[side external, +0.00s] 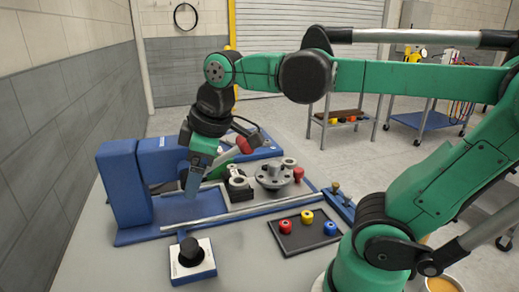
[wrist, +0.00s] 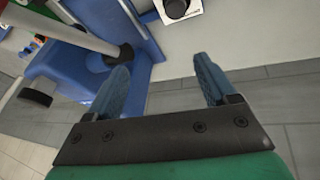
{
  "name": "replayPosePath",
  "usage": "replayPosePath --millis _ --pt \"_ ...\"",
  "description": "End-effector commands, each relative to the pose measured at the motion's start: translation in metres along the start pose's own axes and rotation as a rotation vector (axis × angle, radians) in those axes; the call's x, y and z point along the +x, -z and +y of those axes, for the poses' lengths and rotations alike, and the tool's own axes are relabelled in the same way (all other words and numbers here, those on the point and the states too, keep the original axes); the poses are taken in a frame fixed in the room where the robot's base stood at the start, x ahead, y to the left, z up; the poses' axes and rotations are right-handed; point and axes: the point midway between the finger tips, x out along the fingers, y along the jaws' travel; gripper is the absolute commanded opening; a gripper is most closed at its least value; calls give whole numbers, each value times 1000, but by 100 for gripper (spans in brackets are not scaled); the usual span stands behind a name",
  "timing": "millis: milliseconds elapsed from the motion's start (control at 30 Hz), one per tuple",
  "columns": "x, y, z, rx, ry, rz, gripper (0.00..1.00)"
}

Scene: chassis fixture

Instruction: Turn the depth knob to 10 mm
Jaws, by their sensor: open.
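The depth knob, a black knob (side external: 189,250), stands on a white-topped blue base (side external: 206,262) on the table at the front left. It also shows at the top edge of the wrist view (wrist: 174,8), partly cut off, on its white plate (wrist: 195,8). Any scale marks are too small to read. My gripper (side external: 193,184) points down beside the blue fixture, above and behind the knob and apart from it. In the wrist view my gripper (wrist: 161,72) has its two blue fingers spread, with nothing between them.
The blue fixture (side external: 124,185) with metal rails (side external: 235,215) stands close to my gripper. A grey flanged part (side external: 273,176) sits right of it. A dark tray (side external: 303,237) holds red, yellow and blue pieces. The table around the knob is clear.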

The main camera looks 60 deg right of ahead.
Motion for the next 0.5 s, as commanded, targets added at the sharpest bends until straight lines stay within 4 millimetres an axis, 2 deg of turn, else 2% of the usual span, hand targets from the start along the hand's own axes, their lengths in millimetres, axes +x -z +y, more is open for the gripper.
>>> replayPosePath --millis 367,400,500 --pt "18 31 -1 -871 315 -223 78" --pt "24 30 -2 -926 343 -230 78" --pt "52 18 -8 -913 335 -227 78"
